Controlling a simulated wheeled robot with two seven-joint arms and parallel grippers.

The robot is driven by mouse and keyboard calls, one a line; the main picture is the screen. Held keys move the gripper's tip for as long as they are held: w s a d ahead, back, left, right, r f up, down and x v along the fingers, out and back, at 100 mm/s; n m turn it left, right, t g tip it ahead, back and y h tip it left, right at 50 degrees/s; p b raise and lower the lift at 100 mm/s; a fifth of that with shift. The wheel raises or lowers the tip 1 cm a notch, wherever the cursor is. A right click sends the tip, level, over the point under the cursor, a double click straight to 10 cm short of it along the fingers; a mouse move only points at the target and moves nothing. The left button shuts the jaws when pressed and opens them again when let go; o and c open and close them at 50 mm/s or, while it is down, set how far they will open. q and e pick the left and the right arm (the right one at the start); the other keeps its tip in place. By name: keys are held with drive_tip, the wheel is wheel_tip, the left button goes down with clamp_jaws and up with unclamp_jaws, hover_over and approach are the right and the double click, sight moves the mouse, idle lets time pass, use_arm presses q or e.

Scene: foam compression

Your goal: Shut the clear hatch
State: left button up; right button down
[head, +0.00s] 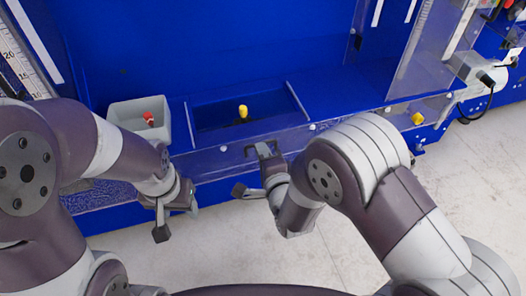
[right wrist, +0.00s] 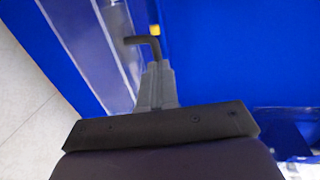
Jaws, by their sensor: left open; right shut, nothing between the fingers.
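A clear panel (head: 412,62) stands at the right of the blue machine in the head view. A clear strip (head: 215,160) with small round fasteners runs along the machine's front edge and shows in the right wrist view (right wrist: 100,50). I cannot tell which of these belongs to the hatch. My right gripper (head: 263,150) is shut and empty, its dark hooked tip beside the front strip; contact is unclear. The tip also shows in the right wrist view (right wrist: 146,44). My left gripper (head: 175,217) is open and empty, low in front of the machine, apart from the strip.
A yellow-topped part (head: 243,111) stands in a recess. A yellow knob (head: 417,118) and a white box with a cable (head: 474,70) are at the right.

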sight(248, 126)
drive_tip(key=b+x, duration=0.1)
drive_tip(key=x, duration=0.3)
drive_tip(key=r+b+x, duration=0.1)
drive_tip(key=b+x, duration=0.1)
drive_tip(key=x, duration=0.2)
drive_tip(key=r+b+x, duration=0.1)
drive_tip(key=b+x, duration=0.1)
drive_tip(key=x, duration=0.2)
drive_tip(key=shift+w+a, duration=0.2)
drive_tip(key=shift+w, duration=0.35)
drive_tip(key=shift+w+r, duration=0.1)
drive_tip(key=shift+w, duration=0.15)
drive_tip(key=shift+a+r, duration=0.1)
drive_tip(key=shift+r, duration=0.25)
